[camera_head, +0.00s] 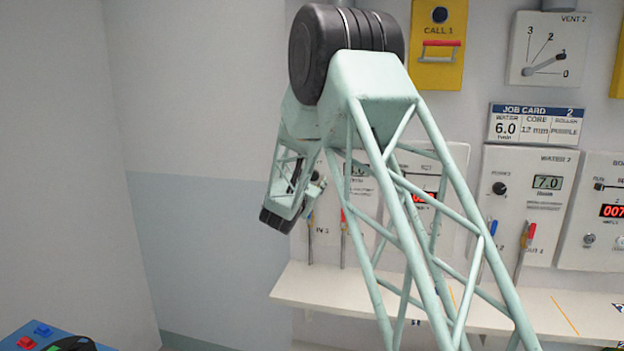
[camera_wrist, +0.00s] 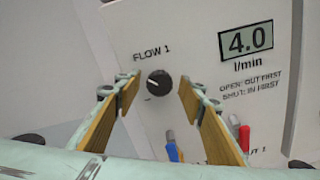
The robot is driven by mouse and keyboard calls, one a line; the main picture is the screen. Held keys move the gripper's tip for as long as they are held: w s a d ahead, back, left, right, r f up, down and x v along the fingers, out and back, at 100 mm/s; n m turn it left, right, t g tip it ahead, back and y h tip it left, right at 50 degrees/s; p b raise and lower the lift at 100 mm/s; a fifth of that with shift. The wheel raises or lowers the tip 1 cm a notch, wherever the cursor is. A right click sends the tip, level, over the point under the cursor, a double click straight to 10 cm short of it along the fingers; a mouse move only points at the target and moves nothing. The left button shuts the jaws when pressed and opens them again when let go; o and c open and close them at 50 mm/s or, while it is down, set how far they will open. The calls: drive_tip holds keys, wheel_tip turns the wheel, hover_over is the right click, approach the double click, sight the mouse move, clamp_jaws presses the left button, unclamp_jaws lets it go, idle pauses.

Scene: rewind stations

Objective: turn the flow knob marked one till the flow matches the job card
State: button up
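The FLOW 1 knob (camera_wrist: 159,84) is a small black dial on a white panel in the wrist view. Its white pointer line points left and slightly up. The readout (camera_wrist: 246,41) beside it shows 4.0 l/min. My gripper (camera_wrist: 160,88) is open, its two tan-padded fingers either side of the knob in the picture, with panel showing between knob and each finger. Whether the tips reach around it in depth I cannot tell. In the head view my gripper (camera_head: 318,186) is near the left panel, mostly hidden by my arm. No job card for station 1 is visible there.
A blue and a red handle (camera_wrist: 172,148) (camera_wrist: 244,138) stand below the knob. Job card 2 (camera_head: 536,124) reads 6.0 water; the WATER 2 readout (camera_head: 547,183) shows 7.0. A white shelf (camera_head: 330,288) runs beneath the panels. The wall at left is clear.

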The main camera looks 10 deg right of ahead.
drive_tip(key=v, duration=1.2)
drive_tip(key=shift+d+r, duration=0.1)
idle(0.4)
